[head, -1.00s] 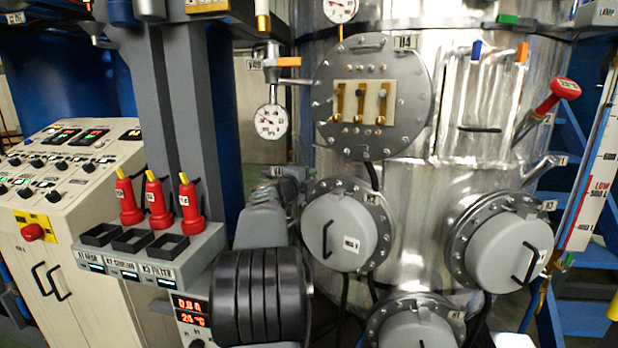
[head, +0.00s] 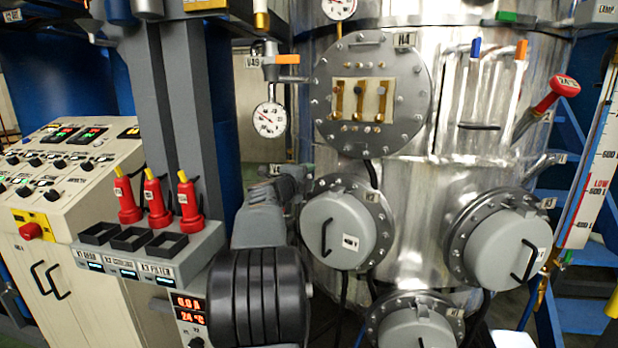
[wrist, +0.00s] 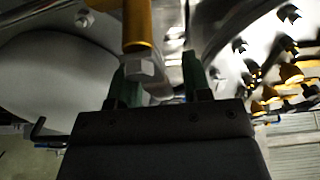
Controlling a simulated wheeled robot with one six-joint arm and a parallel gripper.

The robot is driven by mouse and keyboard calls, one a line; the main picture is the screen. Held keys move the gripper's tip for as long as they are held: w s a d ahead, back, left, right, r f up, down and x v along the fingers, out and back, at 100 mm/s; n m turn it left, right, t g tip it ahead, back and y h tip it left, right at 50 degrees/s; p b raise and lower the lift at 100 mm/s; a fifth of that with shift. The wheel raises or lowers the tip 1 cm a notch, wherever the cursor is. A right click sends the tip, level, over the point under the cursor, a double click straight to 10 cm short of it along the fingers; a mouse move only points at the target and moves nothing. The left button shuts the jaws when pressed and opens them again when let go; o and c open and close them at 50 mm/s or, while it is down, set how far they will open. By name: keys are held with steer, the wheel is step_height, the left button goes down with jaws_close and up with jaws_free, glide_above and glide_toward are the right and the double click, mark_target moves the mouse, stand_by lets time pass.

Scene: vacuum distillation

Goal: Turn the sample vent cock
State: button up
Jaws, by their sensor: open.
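In the wrist view my gripper (wrist: 160,78) is open, its two dark green fingers apart. A gold cylinder (wrist: 137,25) with a pale hex nut at its lower end shows in front of the fingers, closer to the left one; I cannot tell whether it touches. Its label is not visible, so I cannot tell whether it is the sample vent cock. In the head view my gripper is hidden. An orange-handled valve (head: 288,59) sits above a round gauge (head: 269,119). Blue (head: 475,47) and orange (head: 521,49) cock handles stand on pipes at the upper right.
The steel vessel carries a bolted flange H4 (head: 335,135) and grey round covers (head: 350,215), (head: 500,255). A red-handled lever (head: 565,86) sticks out at right.

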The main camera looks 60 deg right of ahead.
steer(key=w+a+b, duration=0.1)
steer(key=w+a, duration=0.1)
steer(key=a, duration=1.1)
steer(key=shift+b, duration=0.35)
